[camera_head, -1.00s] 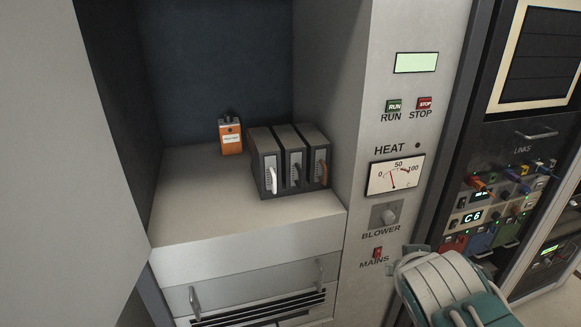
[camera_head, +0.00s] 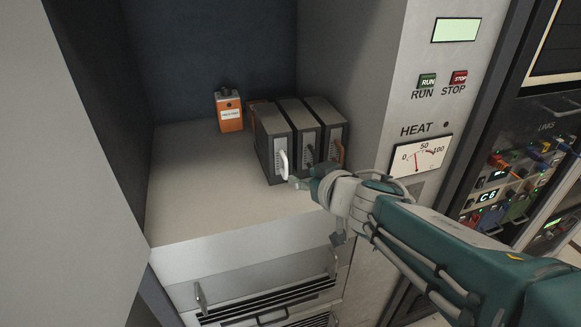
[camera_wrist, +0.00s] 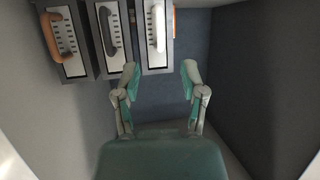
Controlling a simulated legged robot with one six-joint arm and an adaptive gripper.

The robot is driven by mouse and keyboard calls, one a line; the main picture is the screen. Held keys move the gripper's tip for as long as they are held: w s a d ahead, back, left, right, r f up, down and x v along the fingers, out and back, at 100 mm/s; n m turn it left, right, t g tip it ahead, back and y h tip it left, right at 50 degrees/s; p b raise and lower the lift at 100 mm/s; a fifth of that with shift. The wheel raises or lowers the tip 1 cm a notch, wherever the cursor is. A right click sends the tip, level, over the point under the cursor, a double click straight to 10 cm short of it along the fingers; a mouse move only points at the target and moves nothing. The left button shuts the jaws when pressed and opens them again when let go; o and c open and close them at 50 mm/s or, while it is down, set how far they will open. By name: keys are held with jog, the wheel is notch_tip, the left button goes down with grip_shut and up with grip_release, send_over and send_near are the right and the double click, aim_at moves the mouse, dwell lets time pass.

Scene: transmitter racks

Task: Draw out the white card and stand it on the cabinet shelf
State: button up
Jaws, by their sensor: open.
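The white card (camera_head: 271,146) is the leftmost of three dark upright modules on the cabinet shelf (camera_head: 195,185); it has a white handle. In the wrist view the white card (camera_wrist: 157,61) shows at the upper middle, its handle ahead of my gripper. My gripper (camera_wrist: 160,74) is open and empty, with one finger on either side of the line to the white handle. In the camera_head view my gripper (camera_head: 302,182) is just in front of the white card's lower front. I cannot tell whether it touches.
A dark-handled card (camera_head: 303,130) and an orange-handled card (camera_head: 333,135) stand right of the white one. An orange box (camera_head: 229,111) stands at the shelf's back. The shelf's left part is clear. The cabinet's right panel (camera_head: 375,80) is close to my arm.

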aim_at(287, 169)
jog(key=x, duration=0.8)
jog(key=shift+w+a+f, duration=0.1)
jog(key=shift+w+a, duration=0.1)
jog(key=shift+w, duration=0.05)
grip_shut()
